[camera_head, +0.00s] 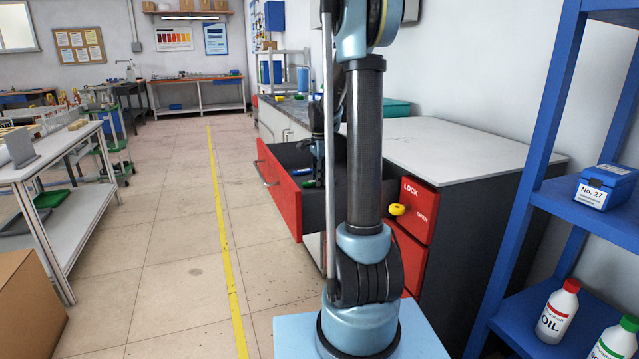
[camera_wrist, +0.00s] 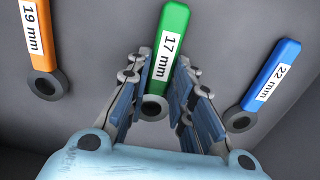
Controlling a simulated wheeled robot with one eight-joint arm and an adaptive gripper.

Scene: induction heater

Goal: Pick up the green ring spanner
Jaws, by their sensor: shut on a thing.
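The green ring spanner (camera_wrist: 173,30), labelled 17 mm, lies in the open drawer in the wrist view, its dark ring end pointing toward my palm. My gripper (camera_wrist: 161,88) has its two fingers on either side of the spanner's lower handle and is shut on it. The orange 19 mm spanner (camera_wrist: 37,40) lies to the left and the blue 22 mm spanner (camera_wrist: 270,78) to the right, both apart from my fingers. In the head view my gripper (camera_head: 318,180) reaches down into the drawer; my arm hides much of it.
The red-fronted drawer (camera_head: 280,192) stands open from the grey-topped cabinet (camera_head: 465,150). Its walls surround my gripper. A yellow knob (camera_head: 397,210) sits by the LOCK/OPEN panel. A blue shelf (camera_head: 575,200) with bottles stands at the right.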

